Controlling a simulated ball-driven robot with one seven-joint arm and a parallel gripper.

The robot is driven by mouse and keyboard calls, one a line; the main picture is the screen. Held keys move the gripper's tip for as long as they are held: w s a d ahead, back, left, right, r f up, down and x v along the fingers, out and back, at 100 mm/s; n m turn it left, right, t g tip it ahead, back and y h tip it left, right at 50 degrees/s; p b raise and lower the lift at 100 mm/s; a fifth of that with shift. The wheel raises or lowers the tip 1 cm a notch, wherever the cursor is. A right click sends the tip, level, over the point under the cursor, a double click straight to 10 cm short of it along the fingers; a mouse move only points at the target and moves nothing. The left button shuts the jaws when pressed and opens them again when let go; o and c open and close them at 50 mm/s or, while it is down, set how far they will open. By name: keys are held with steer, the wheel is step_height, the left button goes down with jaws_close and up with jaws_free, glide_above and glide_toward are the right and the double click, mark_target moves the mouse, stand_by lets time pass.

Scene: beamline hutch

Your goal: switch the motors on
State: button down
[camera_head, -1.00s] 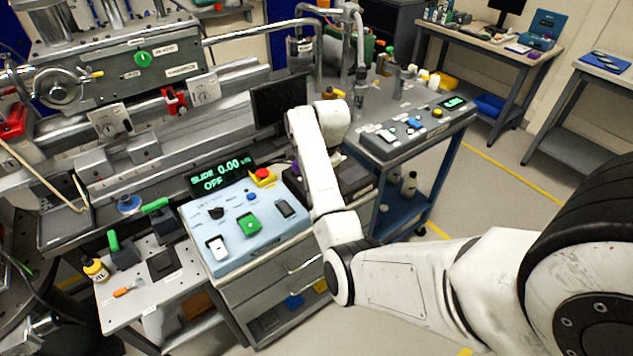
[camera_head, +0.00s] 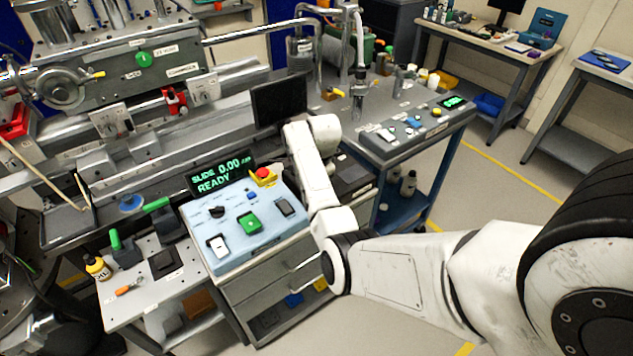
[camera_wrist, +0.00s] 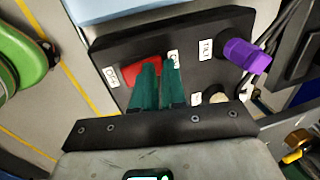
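In the wrist view, a dark panel (camera_wrist: 110,45) carries a red switch (camera_wrist: 141,69), a purple knob (camera_wrist: 245,57) and a pale round button (camera_wrist: 216,95). White labels sit beside them, one reading OFF. My gripper (camera_wrist: 159,66) has green fingers close together with nothing seen between them. The tips are at the right side of the red switch and partly cover it; contact cannot be told. In the head view my arm hides the gripper and most of this panel. The green display (camera_head: 221,177) reads SLIDE 0.00 and READY.
A light blue console (camera_head: 226,262) with a green button (camera_head: 250,223), a white switch (camera_head: 218,246) and a red stop button (camera_head: 263,174) stands left of my arm. A dark monitor (camera_head: 278,101) is behind. A blue cart (camera_head: 405,205) stands to the right. Open floor lies right of it.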

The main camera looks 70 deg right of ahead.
steer(key=shift+f+g+y, duration=0.4)
steer(key=shift+f, duration=0.2)
steer(key=shift+w+f, duration=0.1)
steer(key=shift+f, duration=0.1)
steer(key=shift+s+a, duration=0.15)
steer(key=shift+s, duration=0.1)
steer(key=shift+s+a+p, duration=0.2)
steer(key=shift+s+p, duration=0.25)
steer(key=shift+p, duration=0.4)
steer(key=r+p, duration=0.1)
steer(key=r, duration=0.1)
steer(key=w+r+p, duration=0.1)
steer(key=r+p, duration=0.1)
steer(key=d+r+p, duration=0.1)
steer(key=r, duration=0.1)
steer(key=shift+w, duration=0.2)
step_height(320, 180, up, 9)
steer(key=w+d+b, duration=0.1)
steer(key=w+b, duration=0.1)
steer(key=shift+b, duration=0.35)
